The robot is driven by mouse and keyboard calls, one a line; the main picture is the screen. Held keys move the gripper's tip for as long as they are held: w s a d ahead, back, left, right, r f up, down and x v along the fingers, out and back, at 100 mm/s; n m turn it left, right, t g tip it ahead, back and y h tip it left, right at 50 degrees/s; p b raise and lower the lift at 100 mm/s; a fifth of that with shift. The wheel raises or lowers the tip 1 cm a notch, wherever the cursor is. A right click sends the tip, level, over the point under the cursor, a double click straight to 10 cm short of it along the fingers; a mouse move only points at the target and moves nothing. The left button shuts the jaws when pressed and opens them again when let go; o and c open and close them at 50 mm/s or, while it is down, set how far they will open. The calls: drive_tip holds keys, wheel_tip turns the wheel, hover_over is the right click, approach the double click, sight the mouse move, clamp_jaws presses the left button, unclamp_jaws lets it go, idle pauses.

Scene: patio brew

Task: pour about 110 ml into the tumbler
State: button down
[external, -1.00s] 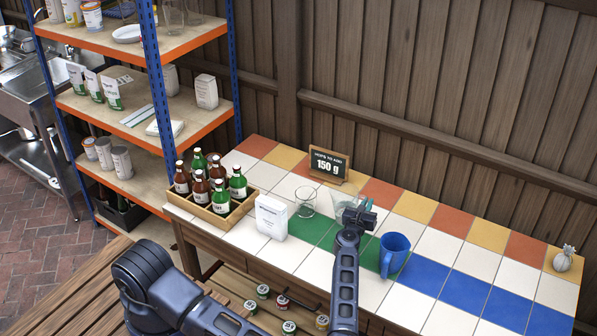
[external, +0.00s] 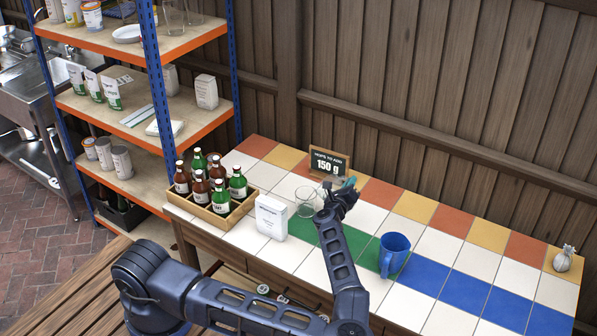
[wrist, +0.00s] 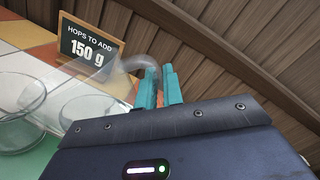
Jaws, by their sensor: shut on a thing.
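The tumbler is probably the clear glass (external: 305,208) on the tiled counter, left of my gripper. It also shows at the left edge of the wrist view (wrist: 20,118) and looks empty. My gripper (external: 346,185) has its teal fingers (wrist: 160,86) shut on the curved handle of a clear glass jug (wrist: 88,108). The jug is beside the tumbler in the wrist view, and seems tilted; I cannot tell how far. In the external view my gripper mostly hides the jug. I cannot make out any liquid in it or any stream.
A sign (external: 328,163) reading "HOPS TO ADD 150 g" stands behind. A white packet (external: 271,217) and a wooden crate (external: 222,223) of bottles are to the left. A blue mug (external: 394,254) stands right. The counter's right side is mostly clear.

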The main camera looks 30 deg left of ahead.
sight(344, 177)
drive_tip(key=shift+s+a+r+n, duration=0.1)
drive_tip(key=shift+a+r+n, duration=0.45)
drive_tip(key=shift+r+n, duration=0.3)
drive_tip(key=shift+s+a+r+n+p, duration=0.1)
drive_tip(key=shift+a+r+n+p, duration=0.3)
drive_tip(key=shift+r+n+p, duration=0.2)
drive_tip(key=shift+a, duration=0.1)
drive_tip(key=shift+a+r+n, duration=0.2)
drive_tip(key=shift+r+n, duration=0.05)
drive_tip(key=shift+s+a+r+n+p, duration=0.25)
drive_tip(key=shift+a+r+n+p, duration=0.45)
drive_tip(key=shift+a+n+p, duration=0.35)
idle(1.5)
drive_tip(key=shift+w+d+f+m, duration=0.15)
drive_tip(key=shift+d+f+m, duration=0.55)
drive_tip(key=shift+d+m, duration=0.15)
drive_tip(key=shift+w+d+f+m, duration=0.1)
drive_tip(key=shift+d+f+m, duration=0.6)
drive_tip(key=shift+m, duration=0.2)
drive_tip(key=shift+w+d+f+m+b, duration=0.1)
drive_tip(key=shift+d+f+m+b, duration=0.1)
drive_tip(key=shift+d+f+m, duration=0.3)
drive_tip(key=shift+w+d+f+m+b, duration=0.1)
drive_tip(key=shift+d+f+m+b, duration=0.15)
drive_tip(key=shift+f+m, duration=0.45)
drive_tip(key=shift+d, duration=0.1)
